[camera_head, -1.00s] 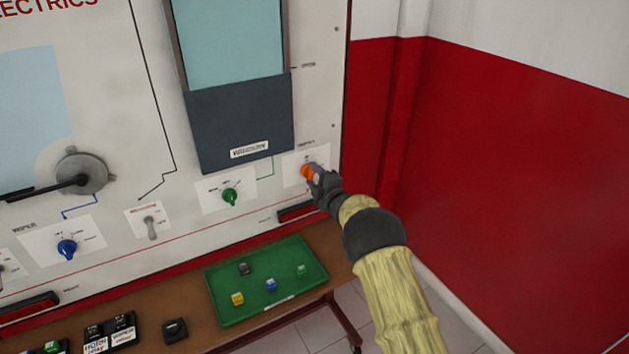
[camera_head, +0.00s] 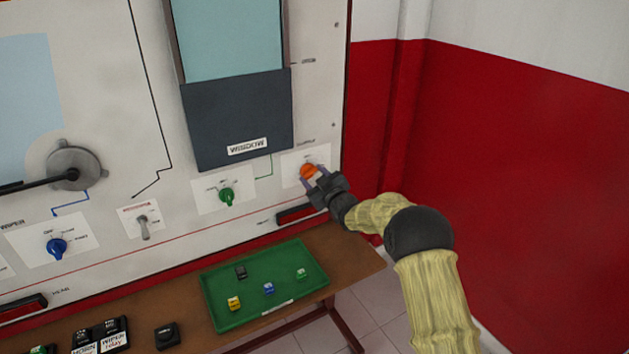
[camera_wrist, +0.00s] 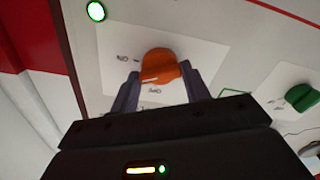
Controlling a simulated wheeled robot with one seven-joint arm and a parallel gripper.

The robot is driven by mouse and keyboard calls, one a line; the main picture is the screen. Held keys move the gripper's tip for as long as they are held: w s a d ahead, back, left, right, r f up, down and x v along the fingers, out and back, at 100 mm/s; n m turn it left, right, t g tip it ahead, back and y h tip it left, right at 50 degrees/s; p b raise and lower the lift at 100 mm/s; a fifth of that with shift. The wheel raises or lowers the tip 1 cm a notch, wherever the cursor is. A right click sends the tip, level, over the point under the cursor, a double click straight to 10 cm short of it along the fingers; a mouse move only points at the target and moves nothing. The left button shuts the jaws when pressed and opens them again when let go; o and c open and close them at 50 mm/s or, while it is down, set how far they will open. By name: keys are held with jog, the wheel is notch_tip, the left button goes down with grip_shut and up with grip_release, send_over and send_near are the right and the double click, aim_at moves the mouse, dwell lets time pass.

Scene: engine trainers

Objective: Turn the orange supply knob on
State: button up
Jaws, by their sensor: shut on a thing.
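The orange supply knob (camera_head: 308,171) sits on a white label plate at the lower right of the panel. It also shows in the wrist view (camera_wrist: 158,66), between my two fingers. My gripper (camera_head: 314,177) is at the knob, with one finger on each side, shut on it; the fingers also show in the wrist view (camera_wrist: 159,74). In the wrist view, an ON mark lies left of the knob and an OFF mark lies below it. A pale line on the knob slants toward the left; I cannot tell its exact setting.
A green knob (camera_head: 226,196), a toggle switch (camera_head: 144,227) and a blue knob (camera_head: 57,247) lie to the left. A green tray (camera_head: 222,326) with small blocks rests on the bench below. A red wall (camera_head: 530,170) stands right.

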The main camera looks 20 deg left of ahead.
jog(key=m, duration=0.4)
jog(key=shift+f+m+b, duration=0.15)
jog(key=shift+m+b, duration=0.15)
jog(key=shift+m, duration=0.1)
jog(key=o, duration=1)
jog(key=shift+s+d, duration=0.1)
jog(key=shift+d, duration=0.05)
jog(key=b+v, duration=0.2)
jog(key=v, duration=1.5)
jog(key=shift+s, duration=0.1)
